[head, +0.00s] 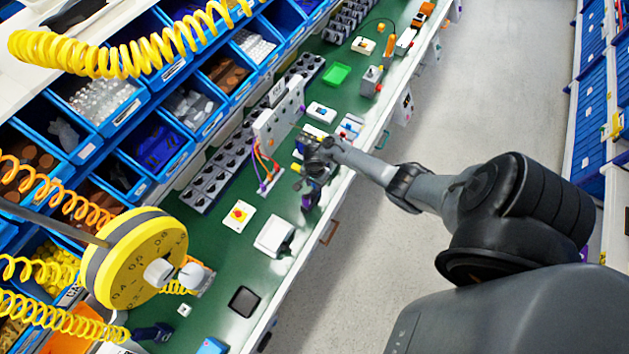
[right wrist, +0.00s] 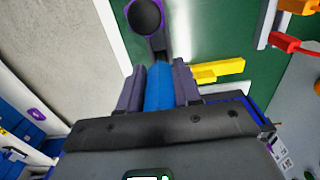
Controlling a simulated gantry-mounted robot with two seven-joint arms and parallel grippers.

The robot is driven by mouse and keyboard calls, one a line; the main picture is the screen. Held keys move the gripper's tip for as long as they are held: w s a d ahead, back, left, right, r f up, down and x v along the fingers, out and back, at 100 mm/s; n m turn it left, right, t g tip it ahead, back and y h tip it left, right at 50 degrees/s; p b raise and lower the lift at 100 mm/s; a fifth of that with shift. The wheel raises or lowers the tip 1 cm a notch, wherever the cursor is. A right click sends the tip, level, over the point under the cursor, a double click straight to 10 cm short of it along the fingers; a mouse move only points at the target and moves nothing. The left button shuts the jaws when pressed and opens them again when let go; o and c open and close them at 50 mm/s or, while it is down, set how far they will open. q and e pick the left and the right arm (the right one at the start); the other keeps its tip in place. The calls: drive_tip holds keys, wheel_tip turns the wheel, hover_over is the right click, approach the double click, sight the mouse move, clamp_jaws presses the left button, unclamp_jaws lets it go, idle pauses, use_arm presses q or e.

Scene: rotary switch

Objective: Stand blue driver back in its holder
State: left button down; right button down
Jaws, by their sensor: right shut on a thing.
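The blue driver (right wrist: 160,88) shows as a blue handle between the two grey-purple fingers of my right gripper (right wrist: 158,87) in the right wrist view. The fingers are shut on it, one on each side. Just beyond it is a black round piece with a purple rim (right wrist: 145,16) on a dark stem, which looks like the holder. I cannot tell whether the driver touches it. In the head view my right gripper (head: 314,163) is over the bench's front edge, and the driver is not clear there. My left gripper is not in view.
The green bench (head: 222,268) runs diagonally. A white upright panel with cables (head: 279,118) stands behind my right gripper. A yellow piece (right wrist: 218,70) lies close to the fingers. Blue bins (head: 160,145) line the back. The grey floor (head: 420,280) is clear.

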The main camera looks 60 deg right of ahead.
sight(315, 188)
drive_tip(key=shift+f+b, duration=0.5)
drive_tip(key=shift+f, duration=0.35)
drive_tip(key=shift+f+b, duration=0.7)
drive_tip(key=shift+f, duration=0.25)
drive_tip(key=shift+f, duration=0.2)
drive_tip(key=c, duration=0.8)
unclamp_jaws()
drive_tip(key=shift+o, duration=0.5)
drive_tip(key=shift+r, duration=0.1)
wheel_tip(315, 188, up, 9)
drive_tip(key=p, duration=0.3)
drive_tip(key=shift+r+p, duration=0.45)
drive_tip(key=shift+r, duration=0.4)
